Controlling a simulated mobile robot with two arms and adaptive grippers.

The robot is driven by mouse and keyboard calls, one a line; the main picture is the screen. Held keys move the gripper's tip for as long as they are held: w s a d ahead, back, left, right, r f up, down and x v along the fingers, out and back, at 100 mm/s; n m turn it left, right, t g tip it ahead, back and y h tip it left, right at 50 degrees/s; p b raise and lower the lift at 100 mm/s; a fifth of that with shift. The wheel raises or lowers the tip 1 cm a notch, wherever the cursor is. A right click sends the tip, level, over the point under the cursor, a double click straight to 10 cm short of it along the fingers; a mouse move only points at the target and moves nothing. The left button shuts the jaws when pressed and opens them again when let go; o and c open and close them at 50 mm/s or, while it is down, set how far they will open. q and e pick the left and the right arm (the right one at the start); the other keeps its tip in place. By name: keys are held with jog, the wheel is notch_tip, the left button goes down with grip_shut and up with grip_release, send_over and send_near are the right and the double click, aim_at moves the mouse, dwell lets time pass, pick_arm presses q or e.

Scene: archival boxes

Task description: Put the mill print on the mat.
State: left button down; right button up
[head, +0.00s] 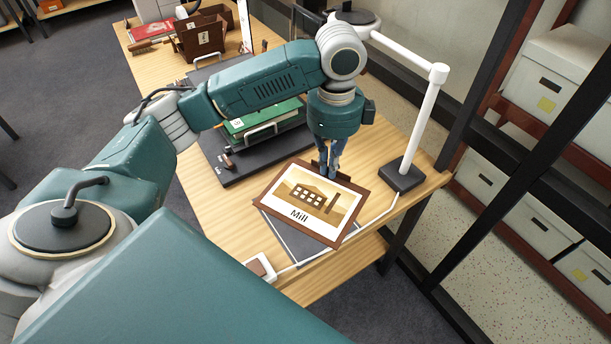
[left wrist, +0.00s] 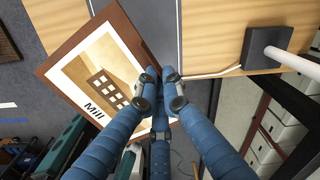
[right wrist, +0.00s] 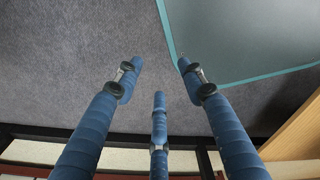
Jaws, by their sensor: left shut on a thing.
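The mill print (head: 312,203) is a brown-framed picture of a tan factory labelled "Mill". My left gripper (head: 328,170) is shut on its far edge; the left wrist view shows the print (left wrist: 92,72) to the left of the fingertips (left wrist: 160,76). The print is over the dark grey mat (head: 290,242), turned relative to it and covering most of it. I cannot tell whether the two touch. Part of the mat (left wrist: 166,28) also shows in the left wrist view. My right gripper (right wrist: 158,68) is open and empty, with fingers apart, outside the head view.
A white lamp post (head: 421,125) on a dark base (head: 404,175) stands right of the print. A cable runs along the table's front to a small white box (head: 259,268). A black rack (head: 224,170) with green books (head: 262,118) stands behind. Shelves with boxes (head: 556,72) are at right.

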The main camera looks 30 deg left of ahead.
pick_arm(q)
jog(key=w+a+r+m, duration=0.1)
jog(key=w+r+m, duration=0.3)
jog(key=m, duration=0.1)
jog(key=f, duration=0.5)
jog(key=f+p, duration=0.1)
jog(key=f, duration=0.8)
jog(key=shift+s+a+f, duration=0.1)
jog(key=shift+s+f, duration=0.15)
jog(key=shift+f, duration=0.15)
notch_tip(320, 180, down, 5)
jog(key=shift+r+p, duration=0.15)
jog(key=shift+p, duration=0.35)
pick_arm(e)
jog(key=shift+w+a+r, duration=0.2)
jog(key=shift+w+r, duration=0.5)
jog(key=shift+r, duration=0.2)
jog(key=shift+d, duration=0.1)
pick_arm(q)
jog(key=c, duration=1.9)
grip_release()
pick_arm(e)
jog(key=shift+d, duration=0.1)
